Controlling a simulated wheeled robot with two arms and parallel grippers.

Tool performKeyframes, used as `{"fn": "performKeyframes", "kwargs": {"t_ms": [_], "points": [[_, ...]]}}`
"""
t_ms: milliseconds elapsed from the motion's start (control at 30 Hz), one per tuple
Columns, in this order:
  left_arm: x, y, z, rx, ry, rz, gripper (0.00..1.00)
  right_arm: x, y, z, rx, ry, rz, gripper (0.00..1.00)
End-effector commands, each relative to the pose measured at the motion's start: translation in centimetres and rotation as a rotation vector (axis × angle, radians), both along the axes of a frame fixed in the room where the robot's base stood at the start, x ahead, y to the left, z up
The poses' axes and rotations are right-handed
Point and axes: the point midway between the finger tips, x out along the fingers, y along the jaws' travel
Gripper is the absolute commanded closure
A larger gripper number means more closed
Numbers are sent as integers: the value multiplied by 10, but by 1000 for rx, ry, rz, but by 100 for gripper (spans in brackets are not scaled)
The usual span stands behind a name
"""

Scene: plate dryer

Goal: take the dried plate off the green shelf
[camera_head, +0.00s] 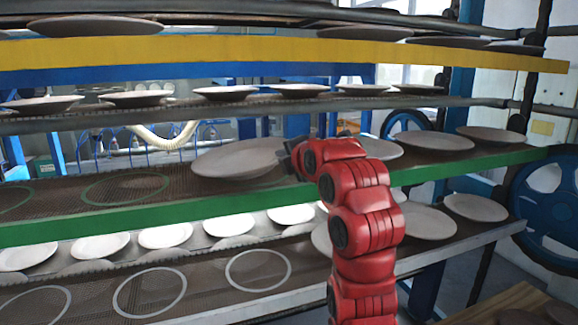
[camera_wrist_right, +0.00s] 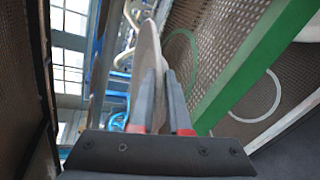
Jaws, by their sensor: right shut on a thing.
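The green shelf (camera_head: 110,219) runs across the middle of the head view, and its green edge (camera_wrist_right: 252,60) also shows in the right wrist view. My right gripper (camera_head: 287,158) is at this shelf and is shut on the rim of a grey plate (camera_head: 236,160). The plate is slightly tilted and looks raised a little above the shelf. In the right wrist view the plate (camera_wrist_right: 148,55) stands edge-on between the two fingers (camera_wrist_right: 160,110). My red right arm hides part of the shelf behind it. My left gripper is not in view.
Other plates lie on the green shelf to the right (camera_head: 436,141). A yellow-edged shelf (camera_head: 200,50) is above. A lower grey shelf holds more plates (camera_head: 165,235). Empty green rings (camera_head: 125,188) mark the shelf at left. A blue wheel (camera_head: 548,190) stands at right.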

Motion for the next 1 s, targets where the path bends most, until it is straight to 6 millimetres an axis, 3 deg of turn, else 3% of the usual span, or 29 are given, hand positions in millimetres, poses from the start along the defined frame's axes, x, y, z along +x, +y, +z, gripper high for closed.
{"fn": "performKeyframes", "kwargs": {"t_ms": [267, 1000], "points": [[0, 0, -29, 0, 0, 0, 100, -59, 19, 5, 4, -10, 3, 100], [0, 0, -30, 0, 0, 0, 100, -102, 32, 12, 2, -7, 0, 100]]}}
